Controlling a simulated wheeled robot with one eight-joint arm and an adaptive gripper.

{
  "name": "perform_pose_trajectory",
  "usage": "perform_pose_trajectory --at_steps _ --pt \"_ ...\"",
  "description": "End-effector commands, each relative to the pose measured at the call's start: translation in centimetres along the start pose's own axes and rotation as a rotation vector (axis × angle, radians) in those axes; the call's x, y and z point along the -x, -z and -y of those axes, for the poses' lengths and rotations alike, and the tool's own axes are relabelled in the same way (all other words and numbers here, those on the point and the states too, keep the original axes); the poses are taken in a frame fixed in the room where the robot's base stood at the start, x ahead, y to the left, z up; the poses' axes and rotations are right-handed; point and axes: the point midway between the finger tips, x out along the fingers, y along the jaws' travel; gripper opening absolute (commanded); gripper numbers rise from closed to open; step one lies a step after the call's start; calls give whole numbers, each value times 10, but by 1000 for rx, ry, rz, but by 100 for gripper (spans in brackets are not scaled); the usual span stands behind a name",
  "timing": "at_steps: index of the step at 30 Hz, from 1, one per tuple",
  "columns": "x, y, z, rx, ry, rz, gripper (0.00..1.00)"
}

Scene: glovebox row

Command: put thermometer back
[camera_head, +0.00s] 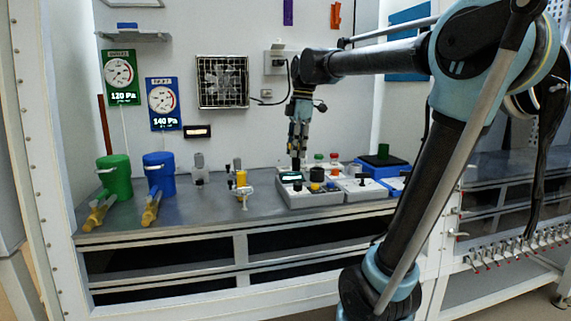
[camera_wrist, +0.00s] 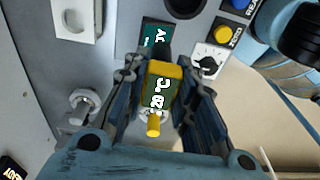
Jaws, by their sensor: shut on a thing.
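The thermometer (camera_wrist: 164,72) is a small yellow body with a green lettered face and a rounded yellow end. In the wrist view it sits between the two fingers of my gripper (camera_wrist: 158,80), which are shut on it. In the head view my gripper (camera_head: 296,160) points down just above the grey control box (camera_head: 318,193); I cannot make out the thermometer there. The box's dark display (camera_head: 291,176) is right below the fingers. In the wrist view a green display (camera_wrist: 158,34) lies just beyond the thermometer, partly hidden. I cannot tell if the thermometer touches anything.
A white dial (camera_wrist: 210,60) and a yellow button (camera_wrist: 224,33) are close right of the gripper in the wrist view. A green canister (camera_head: 115,176) and a blue canister (camera_head: 159,175) stand left on the bench.

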Motion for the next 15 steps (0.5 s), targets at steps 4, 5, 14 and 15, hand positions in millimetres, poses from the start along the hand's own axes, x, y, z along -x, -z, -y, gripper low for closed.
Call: perform_pose_trajectory --at_steps 4,5,14,15 --pt "1 0 -26 -1 0 0 0" --pt "1 0 -31 -1 0 0 0" --pt "2 0 -83 0 0 0 0" --pt "2 0 -89 0 0 0 0"
